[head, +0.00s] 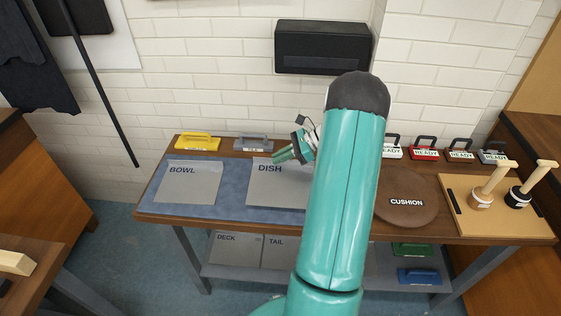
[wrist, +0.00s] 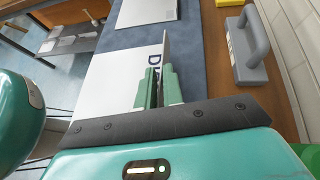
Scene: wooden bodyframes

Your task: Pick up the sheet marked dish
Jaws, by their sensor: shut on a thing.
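The grey sheet marked DISH (head: 262,192) lies on the blue mat on the workbench in the head view, with its right part hidden behind my arm. In the wrist view the sheet (wrist: 112,80) spreads left of the jaws, its lettering partly covered. My gripper (head: 284,156) is at the sheet's back edge. In the wrist view my gripper (wrist: 159,88) is shut on the sheet, with a thin upright edge showing between and beyond the green fingers.
The BOWL sheet (head: 188,185) lies to the left. A yellow tool (head: 198,142) and a grey-handled tool (head: 253,143) stand along the back edge near the wall. A round brown cushion (head: 405,190) and a board with two stamps (head: 500,215) are on the right.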

